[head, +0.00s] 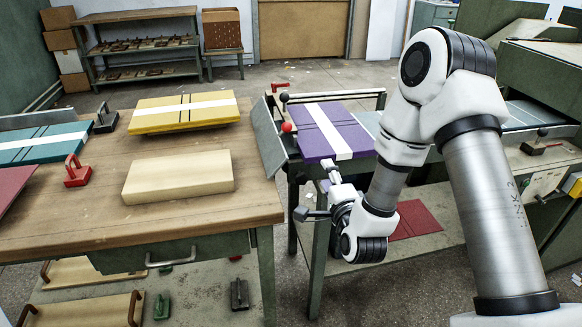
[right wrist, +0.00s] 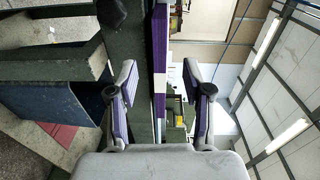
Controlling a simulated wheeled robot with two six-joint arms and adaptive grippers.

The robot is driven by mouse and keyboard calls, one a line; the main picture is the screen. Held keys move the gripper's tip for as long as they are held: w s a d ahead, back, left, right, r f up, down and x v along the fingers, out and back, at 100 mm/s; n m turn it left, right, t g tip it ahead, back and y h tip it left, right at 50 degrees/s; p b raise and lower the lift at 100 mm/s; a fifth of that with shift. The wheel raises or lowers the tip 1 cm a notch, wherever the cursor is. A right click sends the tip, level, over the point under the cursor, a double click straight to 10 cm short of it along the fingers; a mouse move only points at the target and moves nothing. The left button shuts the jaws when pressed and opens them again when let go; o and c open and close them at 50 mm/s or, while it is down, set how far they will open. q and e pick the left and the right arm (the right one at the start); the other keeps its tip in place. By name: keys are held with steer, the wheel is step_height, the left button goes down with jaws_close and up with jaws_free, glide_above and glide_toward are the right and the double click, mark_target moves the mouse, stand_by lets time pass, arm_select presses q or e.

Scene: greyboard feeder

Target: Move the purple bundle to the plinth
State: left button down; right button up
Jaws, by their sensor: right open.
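The purple bundle (head: 315,138) with a white band lies flat on the feeder stand, right of the wooden table. Its edge shows as a thin upright purple strip (right wrist: 160,45) in the right wrist view. My right gripper (head: 331,178) is at the bundle's near edge, by the white band. Its fingers (right wrist: 158,85) are open, one on each side of that strip, with gaps visible. How far the edge reaches between them is unclear. A pale cream block (head: 180,178), apparently the plinth, lies on the table with a bare top. My left gripper is out of view.
A yellow bundle (head: 165,115), a teal bundle (head: 50,148) and a red-handled tool (head: 77,172) are on the wooden table (head: 225,220). A grey side plate (head: 268,140) and a red knob (head: 287,127) stand at the bundle's left. Red sheets (head: 415,219) lie below.

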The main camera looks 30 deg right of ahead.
mark_target(323, 154)
steer(key=shift+m, duration=0.3)
steer(key=x, duration=0.4)
steer(key=d+x, duration=0.1)
steer(key=x, duration=0.4)
steer(key=shift+s+d+f, duration=0.1)
steer(key=shift+s+d, duration=0.1)
steer(key=shift+s, duration=0.05)
jaws_close()
